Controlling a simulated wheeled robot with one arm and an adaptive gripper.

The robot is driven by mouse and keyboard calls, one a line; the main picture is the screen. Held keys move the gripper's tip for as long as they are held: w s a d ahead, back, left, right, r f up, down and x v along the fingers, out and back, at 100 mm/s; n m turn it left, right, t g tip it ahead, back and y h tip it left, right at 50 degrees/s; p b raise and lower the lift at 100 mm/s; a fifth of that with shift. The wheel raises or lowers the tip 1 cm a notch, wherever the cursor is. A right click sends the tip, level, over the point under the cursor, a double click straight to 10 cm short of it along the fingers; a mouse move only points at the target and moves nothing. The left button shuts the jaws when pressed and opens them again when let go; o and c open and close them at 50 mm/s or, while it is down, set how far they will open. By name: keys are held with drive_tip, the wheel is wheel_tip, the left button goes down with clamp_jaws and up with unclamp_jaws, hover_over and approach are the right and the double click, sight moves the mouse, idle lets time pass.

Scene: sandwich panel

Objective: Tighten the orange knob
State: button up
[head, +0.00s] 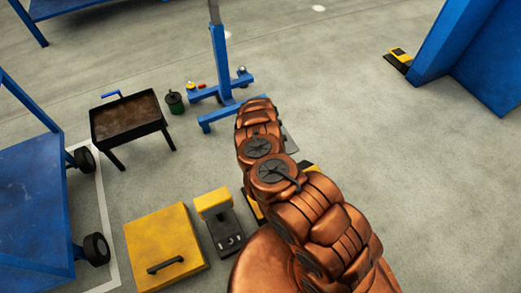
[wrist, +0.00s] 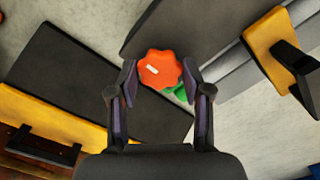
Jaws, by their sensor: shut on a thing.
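The orange knob (wrist: 160,70) has a lobed rim and a small white mark on its top. It shows in the wrist view, just above the picture's middle. My gripper (wrist: 160,77) has one finger on each side of the knob, with the fingertips against its rim, so it is shut on the knob. A bit of a green part (wrist: 181,93) shows below and to the right of the knob. In the head view my copper-coloured arm hides the knob and the gripper.
In the wrist view a dark panel (wrist: 95,75) lies left and a yellow piece with a black handle (wrist: 268,42) lies right. In the head view a yellow box (head: 165,245), a brown tray on legs (head: 128,118) and a blue stand (head: 222,75) stand left of my arm.

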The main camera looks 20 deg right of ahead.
idle(0.3)
drive_tip(key=o, duration=1.1)
drive_tip(key=shift+o, duration=0.2)
drive_tip(key=shift+r, duration=0.1)
wheel_tip(320, 180, up, 12)
idle(0.6)
